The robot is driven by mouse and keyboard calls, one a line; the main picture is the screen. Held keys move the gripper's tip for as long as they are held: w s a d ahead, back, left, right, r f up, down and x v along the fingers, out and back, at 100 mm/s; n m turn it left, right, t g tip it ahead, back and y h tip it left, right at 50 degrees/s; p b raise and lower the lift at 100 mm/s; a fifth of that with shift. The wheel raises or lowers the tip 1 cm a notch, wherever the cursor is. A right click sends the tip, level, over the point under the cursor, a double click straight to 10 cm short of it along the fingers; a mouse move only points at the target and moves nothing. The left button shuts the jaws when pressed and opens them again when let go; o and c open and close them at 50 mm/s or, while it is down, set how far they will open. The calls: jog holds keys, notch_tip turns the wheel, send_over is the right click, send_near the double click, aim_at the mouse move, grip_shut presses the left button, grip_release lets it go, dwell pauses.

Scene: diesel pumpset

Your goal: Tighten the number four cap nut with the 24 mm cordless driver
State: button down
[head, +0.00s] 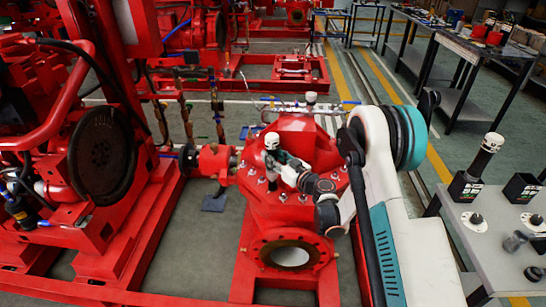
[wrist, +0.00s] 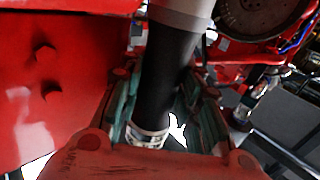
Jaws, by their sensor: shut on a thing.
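The driver (head: 271,141), with a pale grey top and a dark body, is upright in my gripper (head: 274,161) over the left part of the red pump casing (head: 313,160). In the wrist view, the driver's black barrel (wrist: 170,75) with grey collars lies between the teal fingers of my gripper (wrist: 160,110), which is shut on it. Several cap nuts (head: 304,198) show around the casing's flange. I cannot tell which is number four. The driver's lower end is small in the head view, and whether it touches a nut is unclear.
A grey table (head: 490,255) at the right holds another upright tool (head: 488,150) in a black holder, an empty-looking black holder (head: 521,188) and small dark parts. A large red engine frame (head: 135,245) stands left of the pump. A pale-topped post (head: 311,98) rises behind the casing.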

aim_at(277, 143)
jog(key=shift+r, duration=0.15)
jog(key=shift+r+p, duration=1.4)
jog(key=shift+r, duration=1.95)
